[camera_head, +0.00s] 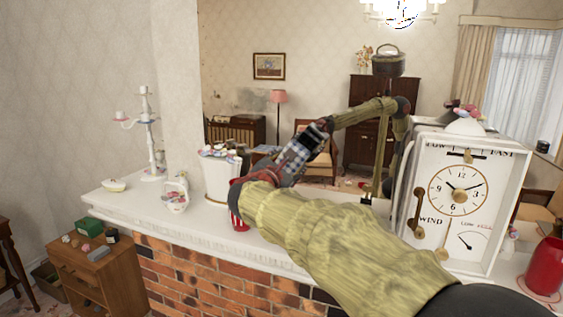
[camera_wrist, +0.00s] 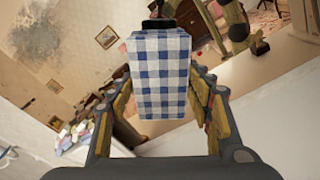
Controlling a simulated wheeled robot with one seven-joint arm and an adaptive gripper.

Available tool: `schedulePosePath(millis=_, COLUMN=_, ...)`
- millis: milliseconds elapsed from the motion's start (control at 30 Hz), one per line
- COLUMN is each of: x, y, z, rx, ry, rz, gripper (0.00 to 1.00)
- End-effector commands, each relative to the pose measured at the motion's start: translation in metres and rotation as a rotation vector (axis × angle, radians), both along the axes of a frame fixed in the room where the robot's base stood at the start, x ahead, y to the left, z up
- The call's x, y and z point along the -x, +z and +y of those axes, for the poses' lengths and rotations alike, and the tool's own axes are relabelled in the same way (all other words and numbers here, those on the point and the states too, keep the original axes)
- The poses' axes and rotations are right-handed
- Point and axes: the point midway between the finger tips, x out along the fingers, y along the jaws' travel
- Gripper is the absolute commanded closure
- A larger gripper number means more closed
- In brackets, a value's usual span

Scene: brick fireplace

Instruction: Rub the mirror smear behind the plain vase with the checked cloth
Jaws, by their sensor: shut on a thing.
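The blue-and-white checked cloth (camera_head: 295,157) is a folded block in front of the mirror (camera_head: 330,60). My gripper (camera_wrist: 158,104) is shut on the cloth, which fills the middle of the wrist view (camera_wrist: 158,75). In the head view my gripper is partly hidden by my arm. A grey speckled smear (camera_head: 252,101) shows on the mirror, up and left of the cloth; it also shows at left in the wrist view (camera_wrist: 42,45). I cannot tell whether the cloth touches the glass.
The mantel (camera_head: 130,210) also holds a white candlestick (camera_head: 150,140), a small dish (camera_head: 114,185) and a flowered ornament (camera_head: 175,195). A red striped object (camera_head: 238,215) is partly behind my arm. A large white clock (camera_head: 465,200) and red vase (camera_head: 547,267) stand at right.

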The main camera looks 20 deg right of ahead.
Motion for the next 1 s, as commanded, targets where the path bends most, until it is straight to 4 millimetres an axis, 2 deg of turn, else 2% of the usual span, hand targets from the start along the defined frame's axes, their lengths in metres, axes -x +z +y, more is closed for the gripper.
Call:
schedulePosePath(millis=200, x=0.009, y=0.001, z=0.008, rx=0.000, ry=-0.001, rz=-0.002, gripper=0.70)
schedulePosePath(millis=567, x=0.010, y=0.001, z=0.010, rx=0.000, ry=0.000, rz=-0.002, gripper=0.70)
schedulePosePath(millis=1000, x=0.030, y=0.000, z=0.030, rx=0.001, ry=0.000, rz=-0.001, gripper=0.70)
